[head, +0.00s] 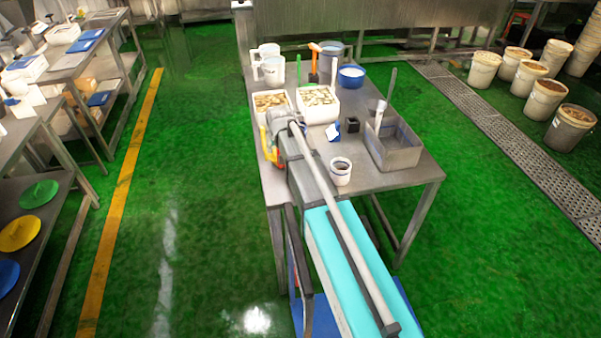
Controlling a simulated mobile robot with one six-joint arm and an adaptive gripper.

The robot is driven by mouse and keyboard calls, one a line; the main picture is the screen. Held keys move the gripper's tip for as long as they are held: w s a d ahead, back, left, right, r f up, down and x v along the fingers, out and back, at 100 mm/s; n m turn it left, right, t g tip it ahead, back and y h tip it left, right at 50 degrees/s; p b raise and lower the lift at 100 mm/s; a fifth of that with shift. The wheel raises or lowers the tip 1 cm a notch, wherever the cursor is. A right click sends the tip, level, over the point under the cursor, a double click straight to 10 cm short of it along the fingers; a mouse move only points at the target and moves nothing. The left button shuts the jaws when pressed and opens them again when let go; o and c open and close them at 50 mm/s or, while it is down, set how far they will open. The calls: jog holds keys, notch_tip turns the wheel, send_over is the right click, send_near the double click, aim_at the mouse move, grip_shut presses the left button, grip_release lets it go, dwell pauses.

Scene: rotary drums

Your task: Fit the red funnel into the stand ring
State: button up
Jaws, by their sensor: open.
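I cannot make out a red funnel or a stand ring with certainty. A small red patch (276,157) shows beside a yellow item (265,141) at the table's left edge, close to my arm; its shape is too small to tell. An upright orange tool (313,68) stands near the back of the table. A pale, tapered piece (380,112) stands at the grey basin on the right. My arm reaches from the lower right up over the table's left side. Its far end is bunched near the white bins, and my gripper is hidden there.
The steel table (405,181) carries two white bins (318,118) of pale pieces, white jugs (272,70), a blue bowl (351,77), a black block (352,125), a white cup (341,172) and a grey basin (394,155). Green floor is open left and right.

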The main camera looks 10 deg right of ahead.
jog(key=shift+b+x, duration=2.45)
jog(key=shift+x, duration=0.2)
jog(key=shift+s, duration=0.1)
grip_shut()
